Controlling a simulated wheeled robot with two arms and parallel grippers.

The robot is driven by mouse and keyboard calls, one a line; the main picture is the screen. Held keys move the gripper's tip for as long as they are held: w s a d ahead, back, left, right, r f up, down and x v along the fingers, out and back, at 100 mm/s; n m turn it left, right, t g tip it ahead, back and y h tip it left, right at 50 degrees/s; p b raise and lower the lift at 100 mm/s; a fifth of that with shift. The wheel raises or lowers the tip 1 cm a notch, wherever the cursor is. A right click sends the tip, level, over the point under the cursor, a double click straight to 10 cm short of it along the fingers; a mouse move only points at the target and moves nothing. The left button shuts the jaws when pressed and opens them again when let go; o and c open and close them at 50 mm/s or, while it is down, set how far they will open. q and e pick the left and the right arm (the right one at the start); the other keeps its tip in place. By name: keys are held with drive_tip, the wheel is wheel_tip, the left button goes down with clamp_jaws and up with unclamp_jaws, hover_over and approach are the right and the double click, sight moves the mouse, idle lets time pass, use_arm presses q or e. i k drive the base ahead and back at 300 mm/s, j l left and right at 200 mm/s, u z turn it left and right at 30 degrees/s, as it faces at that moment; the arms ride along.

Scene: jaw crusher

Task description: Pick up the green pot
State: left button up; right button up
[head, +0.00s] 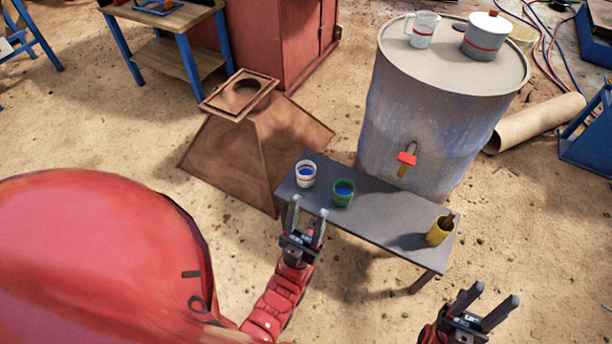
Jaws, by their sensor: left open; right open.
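The green pot (343,193) stands upright on a low grey bench (385,219), with something blue inside it. My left gripper (307,219) is open and empty, just in front of the bench's near edge. It is to the lower left of the green pot and apart from it in the picture. My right gripper (484,304) is open and empty at the lower right, away from the bench.
A white cup (306,174) stands left of the green pot, and a yellow cup (439,231) holding something is at the bench's right end. A large drum (432,110) with a tap stands behind. A brown hopper (232,150) is at left.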

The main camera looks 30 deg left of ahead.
sight(343, 189)
drive_tip(key=i+j+u, duration=0.25)
drive_tip(key=i+j, duration=0.15)
drive_tip(key=j, duration=0.15)
drive_tip(key=i+j+u, duration=0.3)
drive_tip(key=i+j, duration=0.1)
drive_tip(key=j, duration=0.1)
